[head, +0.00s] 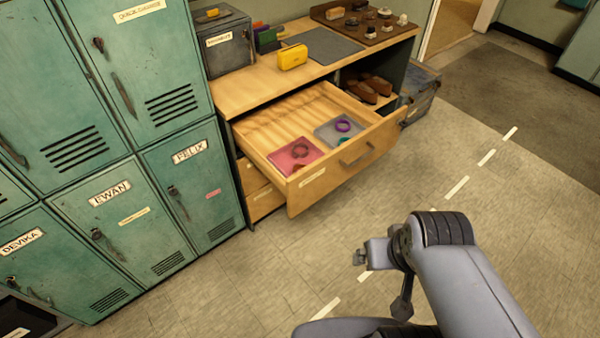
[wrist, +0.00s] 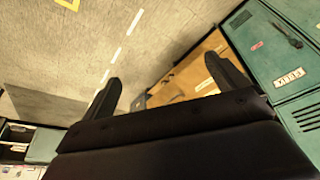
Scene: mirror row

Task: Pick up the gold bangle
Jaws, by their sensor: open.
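I cannot make out a gold bangle for certain in either view. The open drawer (head: 352,163) holds a pink tray (head: 284,160) and a grey tray (head: 327,134). A dark ring (head: 295,152) lies on the pink tray, with a small reddish piece at its near edge. A purple ring (head: 338,127) lies on the grey tray, with a small item partly hidden by the drawer front. My gripper (wrist: 168,85) shows in the wrist view, its two dark fingers wide apart and nothing between them. My arm is right of the drawer, apart from it, over the floor.
Green lockers (head: 130,210) stand left of the drawer. The wooden counter (head: 245,95) above carries a yellow case (head: 292,57), a grey box (head: 228,50) and a brown board (head: 335,22) with several small items. Brown shoes (head: 372,87) sit beneath. The floor before the drawer is clear.

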